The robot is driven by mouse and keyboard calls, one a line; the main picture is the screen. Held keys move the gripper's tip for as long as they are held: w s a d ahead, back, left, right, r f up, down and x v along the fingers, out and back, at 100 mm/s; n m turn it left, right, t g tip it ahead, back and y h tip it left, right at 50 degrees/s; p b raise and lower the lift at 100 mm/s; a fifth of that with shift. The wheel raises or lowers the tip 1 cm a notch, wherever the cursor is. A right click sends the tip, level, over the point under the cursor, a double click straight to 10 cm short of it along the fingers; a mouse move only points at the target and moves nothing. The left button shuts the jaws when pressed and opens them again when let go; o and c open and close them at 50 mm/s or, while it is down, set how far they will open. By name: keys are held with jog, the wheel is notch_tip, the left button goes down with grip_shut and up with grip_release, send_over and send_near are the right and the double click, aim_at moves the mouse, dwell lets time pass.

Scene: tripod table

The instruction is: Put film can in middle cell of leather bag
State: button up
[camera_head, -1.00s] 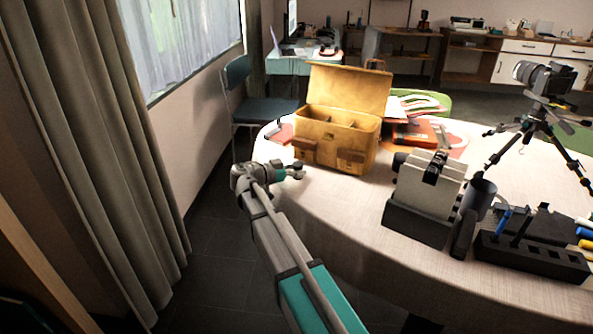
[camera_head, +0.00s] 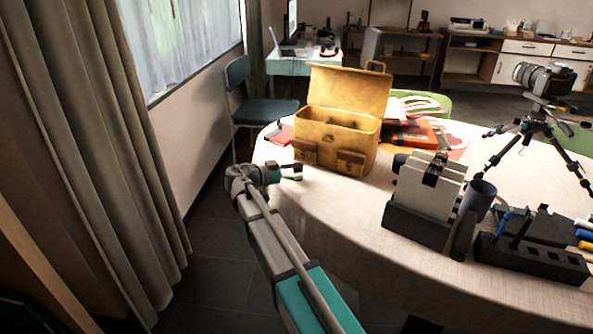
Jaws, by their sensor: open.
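The tan leather bag (camera_head: 333,139) stands on the round table with its lid raised at the back. Dividers show inside its open top, but the cell floors are hidden. My gripper (camera_head: 296,172) is open, with its fingers apart, low beside the front left of the bag near the table's edge. I see nothing between the fingers. I cannot pick out the film can for certain; a small dark round object (camera_head: 399,161) shows by the white holder, too small to identify.
Books and papers (camera_head: 412,133) lie right of the bag. The front left tabletop is clear.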

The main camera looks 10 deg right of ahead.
jog(key=p+v, duration=0.1)
jog(key=v, duration=0.9)
jog(key=shift+a, duration=0.25)
